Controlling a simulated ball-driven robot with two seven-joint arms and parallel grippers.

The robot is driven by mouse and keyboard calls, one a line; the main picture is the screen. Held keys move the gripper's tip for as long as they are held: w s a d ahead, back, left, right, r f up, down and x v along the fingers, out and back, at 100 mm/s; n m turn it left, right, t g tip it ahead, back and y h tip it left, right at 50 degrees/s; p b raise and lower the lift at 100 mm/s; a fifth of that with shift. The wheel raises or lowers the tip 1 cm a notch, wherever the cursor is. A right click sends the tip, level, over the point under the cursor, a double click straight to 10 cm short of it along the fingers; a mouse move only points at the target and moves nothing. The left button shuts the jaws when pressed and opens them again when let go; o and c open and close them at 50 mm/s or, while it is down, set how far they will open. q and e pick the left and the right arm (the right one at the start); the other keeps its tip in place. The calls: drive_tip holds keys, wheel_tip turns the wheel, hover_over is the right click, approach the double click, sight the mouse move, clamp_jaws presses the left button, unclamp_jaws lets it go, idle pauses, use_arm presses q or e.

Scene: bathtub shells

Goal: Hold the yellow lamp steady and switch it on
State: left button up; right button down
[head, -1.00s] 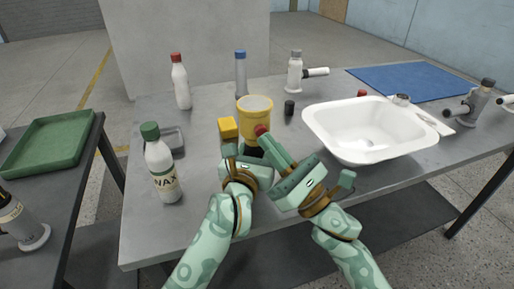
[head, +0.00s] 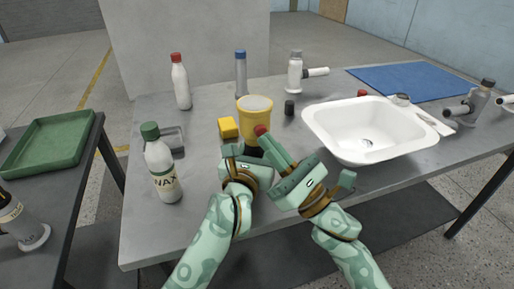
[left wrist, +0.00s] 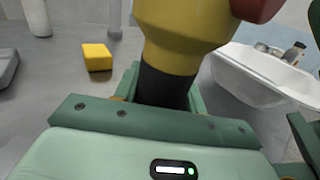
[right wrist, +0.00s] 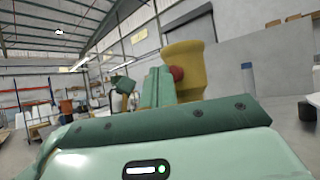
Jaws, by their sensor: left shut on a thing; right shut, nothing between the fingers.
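The yellow lamp (head: 254,115) stands upright, its wide round end up. Its black lower part (left wrist: 165,88) is between the fingers of my left gripper (head: 252,151), which is shut on it. A red button (head: 261,130) sticks out from the lamp's side, and it shows in the right wrist view (right wrist: 177,73) too. My right gripper (head: 268,140) is shut and empty, its fingertips right at the button. I cannot tell whether they touch it. I see no clear glow from the lamp.
A yellow block (head: 228,127) lies just left of the lamp. A white bottle with a green cap (head: 161,168) stands further left. A white basin (head: 320,122) is close on the right. A small black cylinder (head: 289,108) stands behind, between lamp and basin.

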idle(0.5)
drive_tip(key=shift+w+a, duration=0.15)
drive_tip(key=shift+w, duration=0.35)
idle(0.4)
drive_tip(key=shift+s, duration=0.55)
drive_tip(key=shift+s, duration=0.1)
use_arm(q)
drive_tip(key=o, duration=1.2)
drive_tip(key=shift+c, duration=0.2)
use_arm(e)
drive_tip(key=s, duration=0.1)
drive_tip(key=s+d, duration=0.1)
drive_tip(key=s, duration=0.1)
drive_tip(key=s+d, duration=0.1)
drive_tip(key=s, duration=0.1)
drive_tip(key=shift+s, duration=0.25)
